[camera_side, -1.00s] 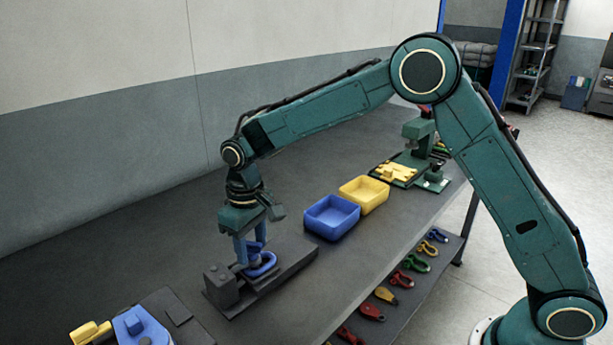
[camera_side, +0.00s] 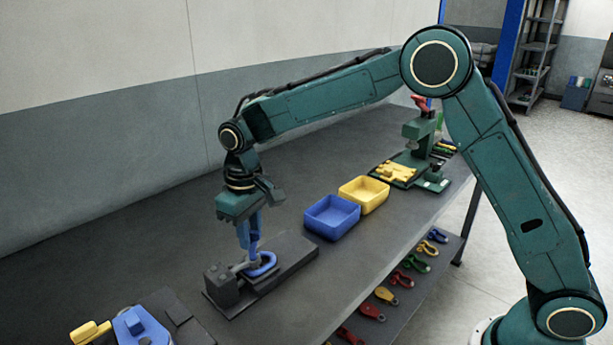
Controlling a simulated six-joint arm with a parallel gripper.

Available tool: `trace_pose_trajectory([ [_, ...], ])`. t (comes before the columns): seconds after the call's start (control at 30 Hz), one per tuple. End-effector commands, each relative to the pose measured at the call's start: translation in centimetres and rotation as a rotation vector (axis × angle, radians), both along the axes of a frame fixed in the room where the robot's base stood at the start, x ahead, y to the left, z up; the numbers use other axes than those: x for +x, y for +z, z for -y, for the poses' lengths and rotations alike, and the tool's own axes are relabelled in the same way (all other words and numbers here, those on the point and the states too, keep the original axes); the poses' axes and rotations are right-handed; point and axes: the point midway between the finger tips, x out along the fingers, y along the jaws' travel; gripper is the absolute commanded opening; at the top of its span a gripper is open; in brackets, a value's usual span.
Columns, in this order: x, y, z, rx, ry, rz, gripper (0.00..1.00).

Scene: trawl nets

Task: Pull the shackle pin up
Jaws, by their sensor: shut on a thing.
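The blue shackle (camera_side: 263,266) lies on a dark grey fixture (camera_side: 290,262) on the bench. My gripper (camera_side: 251,252) points straight down over the shackle, with its blue fingers shut. They hold the shackle pin, which is mostly hidden between the fingertips at this size. The fingertips are just above the shackle's left part. I cannot tell whether the pin's lower end is clear of the shackle.
A grey block (camera_side: 222,285) stands at the fixture's left end. A blue bin (camera_side: 332,232) and a yellow bin (camera_side: 364,208) stand to the right. A green press (camera_side: 418,150) is farther back. A blue and yellow device (camera_side: 140,325) sits at front left.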

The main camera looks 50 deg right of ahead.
Motion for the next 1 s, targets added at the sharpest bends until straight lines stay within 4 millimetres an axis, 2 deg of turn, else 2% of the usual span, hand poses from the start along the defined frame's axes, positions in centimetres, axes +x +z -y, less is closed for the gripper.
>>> trace_pose_trajectory([
  [0.23,0.1,0.7,0.0,0.002,0.0,0.006,0.0],
  [0.27,0.1,0.7,0.0,0.003,0.0,0.007,0.24],
  [0.37,0.1,0.7,0.0,0.002,0.0,0.006,0.43],
  [0.77,0.1,0.6,0.0,0.001,0.0,0.004,0.44],
  [1.0,0.1,2.3,0.0,0.002,0.0,0.006,0.44],
])
